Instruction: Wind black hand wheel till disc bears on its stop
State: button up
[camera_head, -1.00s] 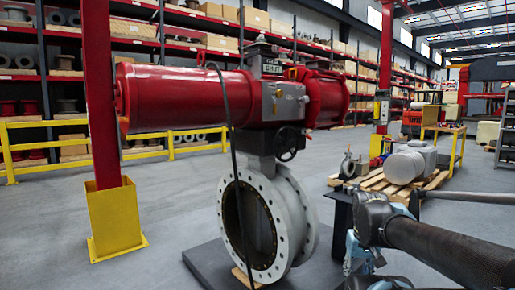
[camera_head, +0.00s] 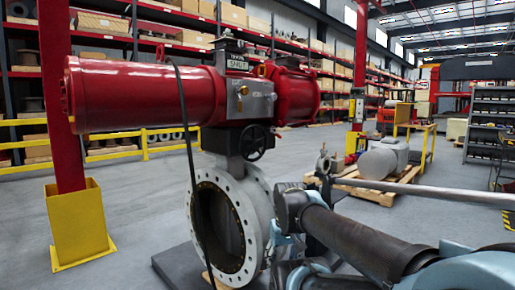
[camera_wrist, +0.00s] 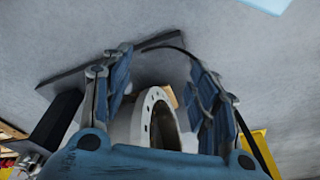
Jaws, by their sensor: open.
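The black hand wheel (camera_head: 254,143) sits on the gearbox, under the red actuator (camera_head: 145,95) and above the valve neck. It shows no grip on it. The grey flanged valve body (camera_head: 258,205) stands upright below, and its flange also shows in the wrist view (camera_wrist: 157,108). The bore is dark, and I cannot make out the disc's angle or its stop. My gripper (camera_wrist: 160,85) is open, with its two blue fingers spread and nothing seen held. The valve flange shows beyond and between the fingers. In the head view my arm is right of the valve, below the hand wheel's height.
A black cable (camera_head: 187,130) hangs in front of the actuator and flange. A red post with a yellow base (camera_head: 80,225) stands at left. A pallet (camera_head: 385,188) with grey equipment lies behind my arm. Yellow rails (camera_head: 145,145) and shelves line the back. Floor at left is clear.

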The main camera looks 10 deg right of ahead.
jog(key=w+a+r+n+t+y, duration=0.1)
jog(key=w+a+r+n+y, duration=0.1)
jog(key=w+a+r+y, duration=0.45)
jog(key=n+t+y, duration=0.4)
jog(key=n+t, duration=0.1)
jog(key=t, duration=0.6)
send_near(259, 144)
jog(key=x, duration=1.1)
jog(key=shift+f, duration=0.15)
grip_shut()
